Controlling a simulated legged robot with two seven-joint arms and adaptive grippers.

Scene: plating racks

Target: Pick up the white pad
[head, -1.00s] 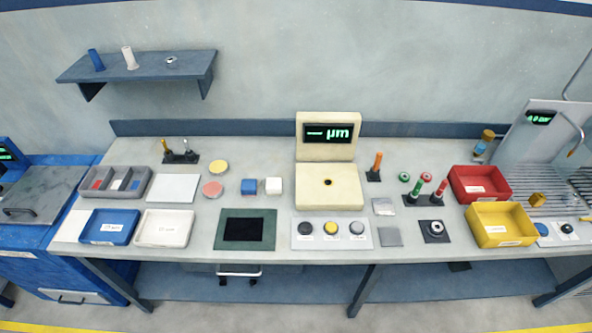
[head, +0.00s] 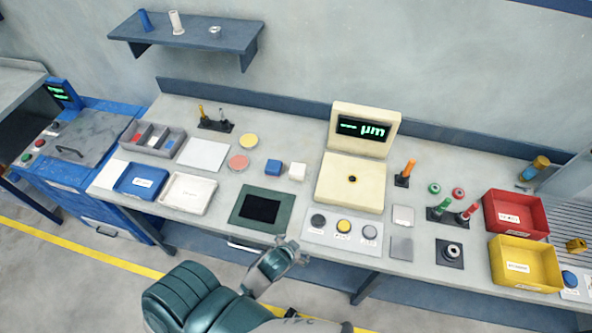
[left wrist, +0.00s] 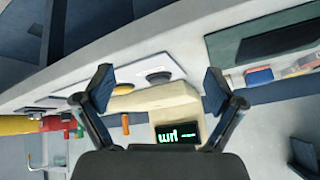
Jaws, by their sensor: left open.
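The small white pad (head: 297,171), a block shape, sits on the bench just right of a blue block (head: 273,167). It lies left of the cream gauge and behind the dark green-framed panel. My left gripper (head: 285,250) is at the bench's front edge, in front of that panel and well short of the pad. In the left wrist view its two fingers (left wrist: 160,86) are spread with nothing between them. I cannot pick out the white pad for certain in that view. My right gripper is in neither view.
The cream gauge (head: 350,182) stands right of the pad. The green-framed panel (head: 262,208) and a plate with round knobs (head: 343,233) lie along the front.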

